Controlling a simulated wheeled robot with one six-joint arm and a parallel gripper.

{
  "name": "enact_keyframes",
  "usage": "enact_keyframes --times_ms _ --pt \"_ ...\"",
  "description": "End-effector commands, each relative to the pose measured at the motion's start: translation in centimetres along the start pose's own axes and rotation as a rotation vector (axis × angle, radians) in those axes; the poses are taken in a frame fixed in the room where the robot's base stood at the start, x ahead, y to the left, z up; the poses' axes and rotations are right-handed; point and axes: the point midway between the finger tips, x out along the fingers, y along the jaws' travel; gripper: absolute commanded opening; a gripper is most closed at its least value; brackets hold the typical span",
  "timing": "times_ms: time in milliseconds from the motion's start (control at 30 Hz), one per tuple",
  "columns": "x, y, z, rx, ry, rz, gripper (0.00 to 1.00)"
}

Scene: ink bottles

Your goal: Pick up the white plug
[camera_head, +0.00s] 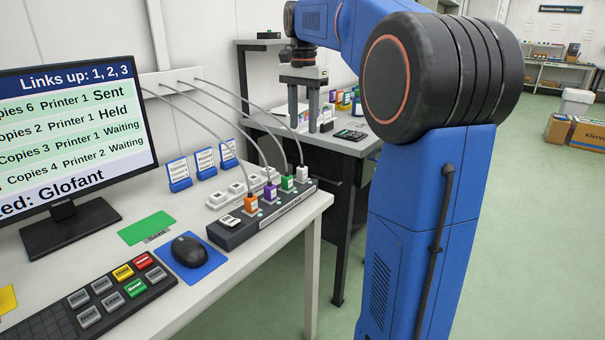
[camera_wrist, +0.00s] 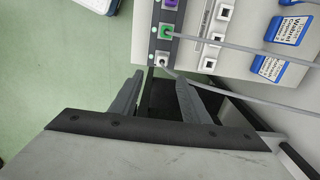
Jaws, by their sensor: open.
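The white plug (camera_head: 302,173) stands upright at the far right end of a dark socket box (camera_head: 228,239) on the white desk, with a grey cable rising from it. In the wrist view the white plug (camera_wrist: 161,60) lies just beyond the fingertips, roughly between them, not touching as far as I can see. My gripper (camera_head: 303,128) points down in the head view, beyond the box. Its two fingers are apart and nothing is between them; they also show in the wrist view (camera_wrist: 159,80).
Green (camera_head: 287,183), purple (camera_head: 270,193) and orange (camera_head: 250,204) plugs stand in the same box, the green one closest to the white. Cables arch from the wall over the desk. A white socket strip (camera_head: 222,199) and blue label stands (camera_head: 179,174) are behind.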

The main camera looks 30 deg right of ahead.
Motion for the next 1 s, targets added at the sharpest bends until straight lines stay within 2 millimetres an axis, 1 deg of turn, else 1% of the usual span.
enact_keyframes --times_ms 100,400,500,600,833,1000 --pt "2.2 0.1 0.1 -0.001 -0.002 0.002 0.42" --pt "7.5 0.1 0.1 -0.002 -0.002 0.003 0.42" --pt "9.0 0.0 0.1 -0.002 -0.001 0.002 0.42" --pt "9.9 0.0 0.1 -0.002 -0.001 0.001 0.42" --pt "11.2 -0.1 0.0 -0.002 -0.001 0.001 0.42" --pt "13.6 -0.5 -0.2 -0.002 -0.002 0.002 0.42"
